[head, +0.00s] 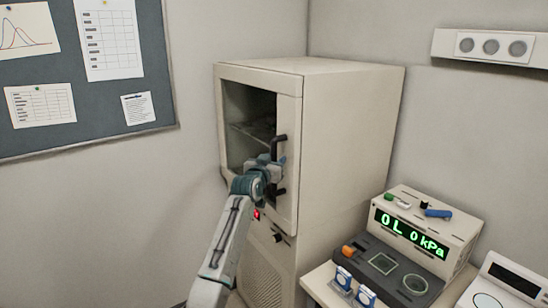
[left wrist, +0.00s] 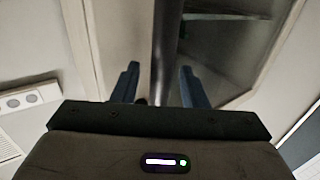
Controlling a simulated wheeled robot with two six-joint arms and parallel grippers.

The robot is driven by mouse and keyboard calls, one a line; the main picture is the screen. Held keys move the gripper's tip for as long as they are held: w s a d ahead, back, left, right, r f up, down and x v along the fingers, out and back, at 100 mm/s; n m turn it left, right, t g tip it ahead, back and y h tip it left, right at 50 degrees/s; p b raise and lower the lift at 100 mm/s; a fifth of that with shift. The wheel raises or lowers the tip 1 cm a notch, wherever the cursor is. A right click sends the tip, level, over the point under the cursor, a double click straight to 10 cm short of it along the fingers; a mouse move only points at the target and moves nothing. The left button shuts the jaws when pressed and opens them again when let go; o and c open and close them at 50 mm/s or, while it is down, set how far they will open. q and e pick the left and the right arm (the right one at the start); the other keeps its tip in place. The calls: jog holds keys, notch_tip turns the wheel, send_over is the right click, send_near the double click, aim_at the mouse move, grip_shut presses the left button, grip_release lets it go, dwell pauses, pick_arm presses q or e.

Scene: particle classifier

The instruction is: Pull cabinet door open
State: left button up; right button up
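The cabinet (head: 345,140) is a tall cream box against the wall. Its door (head: 288,112) has a large dark window and looks shut, flush with the front. A black vertical bar handle (head: 274,150) is on the door's right side; its middle is hidden by my gripper. My left gripper (head: 276,168) is at the handle. In the left wrist view the dark handle (left wrist: 166,45) stands between the two blue fingers of the gripper (left wrist: 160,72), with a visible gap at the left finger. The fingers are apart, around the bar. My right gripper is out of view.
A bench at the lower right holds a device with a green display (head: 410,232) and a dark panel with small blue-and-white items (head: 344,278). A wall socket strip (head: 490,46) is at upper right. A notice board (head: 130,75) hangs at left.

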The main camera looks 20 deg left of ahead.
pick_arm(q)
jog(key=shift+w+f, duration=0.1)
jog(key=shift+w, duration=0.15)
grip_shut()
jog(key=shift+s, duration=0.1)
